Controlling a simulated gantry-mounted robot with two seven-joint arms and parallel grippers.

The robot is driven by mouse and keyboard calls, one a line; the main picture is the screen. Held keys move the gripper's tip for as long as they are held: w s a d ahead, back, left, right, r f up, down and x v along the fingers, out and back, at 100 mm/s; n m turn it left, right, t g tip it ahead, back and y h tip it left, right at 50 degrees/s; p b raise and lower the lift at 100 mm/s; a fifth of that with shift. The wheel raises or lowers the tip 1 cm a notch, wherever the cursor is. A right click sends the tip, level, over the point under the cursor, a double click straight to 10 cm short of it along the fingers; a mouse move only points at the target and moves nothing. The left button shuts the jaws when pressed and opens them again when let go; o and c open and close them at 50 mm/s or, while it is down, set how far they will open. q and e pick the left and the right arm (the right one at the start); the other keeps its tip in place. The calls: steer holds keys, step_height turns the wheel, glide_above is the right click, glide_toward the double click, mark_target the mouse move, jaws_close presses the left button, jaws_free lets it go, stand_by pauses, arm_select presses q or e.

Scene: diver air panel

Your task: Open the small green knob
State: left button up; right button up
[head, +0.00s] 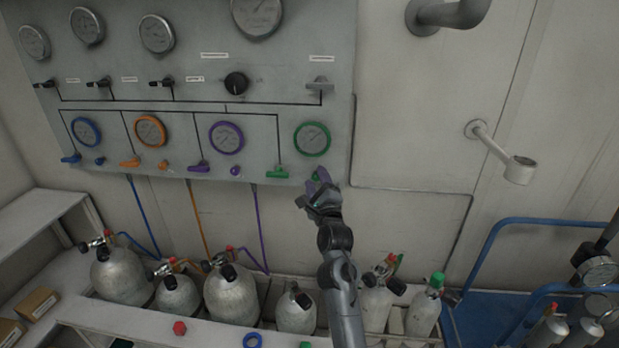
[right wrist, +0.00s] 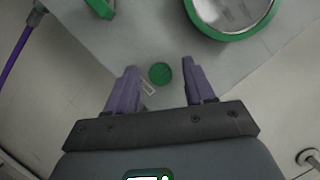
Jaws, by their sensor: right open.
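The small green knob (right wrist: 160,73) is a round green disc on the grey panel. In the right wrist view it lies between and just beyond the tips of my right gripper (right wrist: 158,75), whose purple fingers are open on either side of it. I cannot tell whether a finger touches it. In the head view my right gripper (head: 318,180) is at the panel's lower right edge, and the small green knob (head: 316,177) shows beside the fingers. The green lever handle (head: 277,172) is left of it and the green-rimmed gauge (head: 312,138) above. My left gripper is not in view.
The panel (head: 190,60) also carries blue, orange and purple gauges with matching levers and small knobs to the left. Grey cylinders (head: 231,295) stand in a rack below. A white pipe bracket (head: 500,152) sticks out from the wall at right.

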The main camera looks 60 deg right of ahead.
steer(key=shift+w+d, duration=0.2)
